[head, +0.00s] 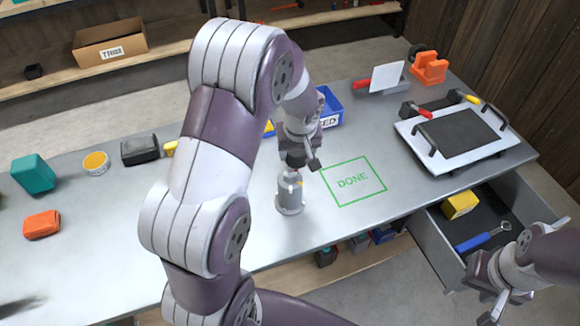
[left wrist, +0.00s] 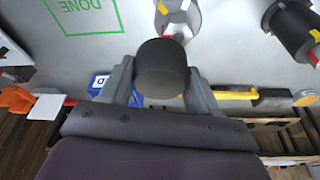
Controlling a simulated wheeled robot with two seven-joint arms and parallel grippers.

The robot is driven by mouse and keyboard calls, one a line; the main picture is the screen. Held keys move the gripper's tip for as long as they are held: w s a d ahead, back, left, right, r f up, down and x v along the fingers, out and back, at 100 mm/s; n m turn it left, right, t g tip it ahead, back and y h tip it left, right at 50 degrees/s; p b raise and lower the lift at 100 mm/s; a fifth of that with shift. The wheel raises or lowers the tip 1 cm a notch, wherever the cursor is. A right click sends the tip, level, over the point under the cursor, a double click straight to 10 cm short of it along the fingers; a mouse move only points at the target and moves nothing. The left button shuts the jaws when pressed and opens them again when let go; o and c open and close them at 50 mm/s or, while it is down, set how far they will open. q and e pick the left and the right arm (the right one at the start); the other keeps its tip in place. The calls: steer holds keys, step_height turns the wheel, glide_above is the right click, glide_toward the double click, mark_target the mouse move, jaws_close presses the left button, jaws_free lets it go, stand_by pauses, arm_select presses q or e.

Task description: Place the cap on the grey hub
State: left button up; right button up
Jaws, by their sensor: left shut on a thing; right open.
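The grey hub (head: 290,200) stands upright on the bench, left of the green DONE square; its upper part carries red and yellow marks. It also shows in the left wrist view (left wrist: 182,18). The dark cap (left wrist: 162,68) is between the fingers of my left gripper (left wrist: 161,85), which is shut on it. In the head view, my left gripper (head: 299,158) is over the hub's top. I cannot tell whether cap and hub touch. My right gripper (head: 497,306) is open and empty at the lower right, near the open drawer.
A second, dark cylinder (left wrist: 290,32) stands near the hub, hidden in the head view. The DONE square (head: 353,181) is bare. Behind are a blue bin (head: 328,108) and an orange clamp-like thing (head: 430,68). A white tray (head: 440,168) lies right. The drawer (head: 432,238) juts out.

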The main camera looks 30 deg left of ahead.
mark_target(291, 172)
arm_select(q)
steer(key=shift+s+a+f, duration=0.3)
steer(key=shift+s+f, duration=0.3)
steer(key=shift+s, duration=0.1)
steer(key=shift+s+f, duration=0.15)
steer(key=shift+f, duration=0.2)
step_height(291, 172, down, 4)
steer(key=shift+s+b, duration=0.15)
steer(key=shift+b, duration=0.2)
steer(key=shift+f, duration=0.15)
steer(key=o, duration=1)
steer(key=shift+o, duration=0.2)
